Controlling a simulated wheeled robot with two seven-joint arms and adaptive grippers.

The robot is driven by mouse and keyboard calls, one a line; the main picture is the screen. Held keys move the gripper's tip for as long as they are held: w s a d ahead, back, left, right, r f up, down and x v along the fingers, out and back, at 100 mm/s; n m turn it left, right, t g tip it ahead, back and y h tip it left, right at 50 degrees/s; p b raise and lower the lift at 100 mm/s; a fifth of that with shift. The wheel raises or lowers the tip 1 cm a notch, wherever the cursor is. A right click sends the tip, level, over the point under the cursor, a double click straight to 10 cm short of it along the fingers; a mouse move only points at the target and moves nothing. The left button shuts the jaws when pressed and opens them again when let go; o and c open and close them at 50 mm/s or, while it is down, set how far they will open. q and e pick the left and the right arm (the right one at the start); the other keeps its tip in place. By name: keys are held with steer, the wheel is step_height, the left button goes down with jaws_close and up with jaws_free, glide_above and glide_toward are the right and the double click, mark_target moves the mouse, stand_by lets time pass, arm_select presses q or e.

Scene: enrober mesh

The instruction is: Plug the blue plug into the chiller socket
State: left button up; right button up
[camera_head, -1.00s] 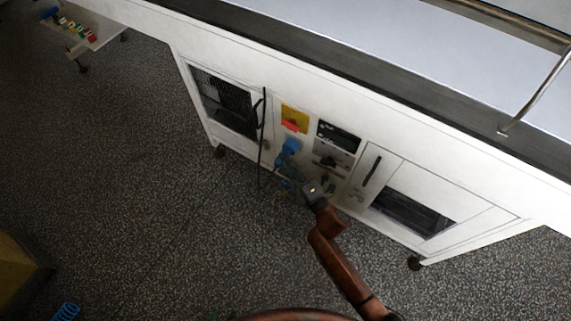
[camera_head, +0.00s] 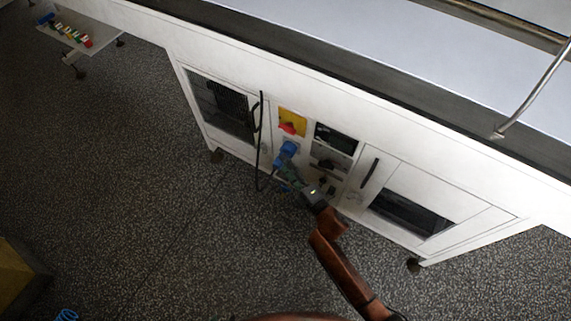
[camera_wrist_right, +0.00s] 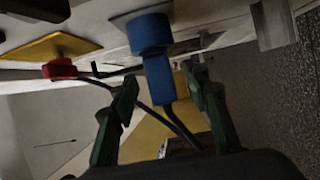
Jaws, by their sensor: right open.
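The blue plug (camera_wrist_right: 158,78) is in line with the wider blue chiller socket (camera_wrist_right: 150,32) on the white machine panel. They meet end to end with no gap I can see; depth of seating cannot be judged. Both also show in the head view, as the socket (camera_head: 289,148) and the plug (camera_head: 281,161). A dark cable trails from the plug's rear end. My right gripper (camera_wrist_right: 160,76) is open, with one green finger on each side of the plug and gaps visible. In the head view my right gripper (camera_head: 290,178) is just below the plug. My left gripper is not in view.
A yellow plate with a red switch (camera_head: 289,126) is above the socket. A dark hanging cable (camera_head: 260,140) is to its left, and a door handle (camera_head: 370,172) to its right. A shelf with small coloured items (camera_head: 86,38) is far left.

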steer(key=v, duration=1.1)
steer(key=shift+s+d, duration=0.15)
steer(key=shift+d, duration=0.05)
steer(key=shift+c, duration=0.5)
